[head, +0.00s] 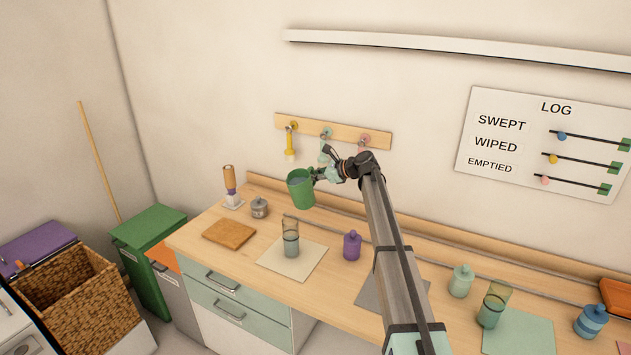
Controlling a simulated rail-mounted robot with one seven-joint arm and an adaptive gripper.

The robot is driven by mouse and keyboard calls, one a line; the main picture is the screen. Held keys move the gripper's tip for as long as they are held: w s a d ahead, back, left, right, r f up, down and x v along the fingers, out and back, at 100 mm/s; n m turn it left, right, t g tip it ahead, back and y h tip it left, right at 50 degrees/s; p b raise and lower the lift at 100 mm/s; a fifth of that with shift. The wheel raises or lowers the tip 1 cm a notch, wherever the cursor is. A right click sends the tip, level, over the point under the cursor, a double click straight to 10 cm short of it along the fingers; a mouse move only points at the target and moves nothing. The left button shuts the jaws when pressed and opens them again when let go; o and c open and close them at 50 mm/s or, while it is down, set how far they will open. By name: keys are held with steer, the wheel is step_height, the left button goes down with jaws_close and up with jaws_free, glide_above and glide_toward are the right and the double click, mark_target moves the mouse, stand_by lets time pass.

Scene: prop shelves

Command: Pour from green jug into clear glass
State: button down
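The green jug (300,191) is near the back of the wooden counter, close to upright, and appears to be held above the surface. Something greyish shows inside its mouth. My gripper (319,174) is at the jug's right side, at the handle, and looks shut on it; the fingertips are small and partly hidden. A clear glass (291,246) stands upright on a cream mat (309,258), below and in front of the jug, with greyish contents in its lower part. A second glass (491,308), with greenish contents low down, stands on a pale green mat (530,331) at the right.
A purple jar (352,246) stands right of the cream mat. A grey lidded pot (259,207), a brown board (229,232) and a brush (230,182) are at the left. A peg rail (308,127) with hanging items is on the wall behind. A pale green jar (461,281) stands farther right.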

steer(key=shift+s+a+r+n+b, duration=0.15)
steer(key=shift+s+r+n+b, duration=0.15)
steer(key=shift+b, duration=0.15)
steer(key=shift+w+r, duration=0.1)
steer(key=shift+r, duration=0.05)
steer(key=shift+r, duration=0.1)
steer(key=shift+r+n+t+h+p, duration=0.4)
steer(key=shift+r+n+t+p, duration=0.2)
steer(key=shift+n, duration=0.1)
stand_by(6.6)
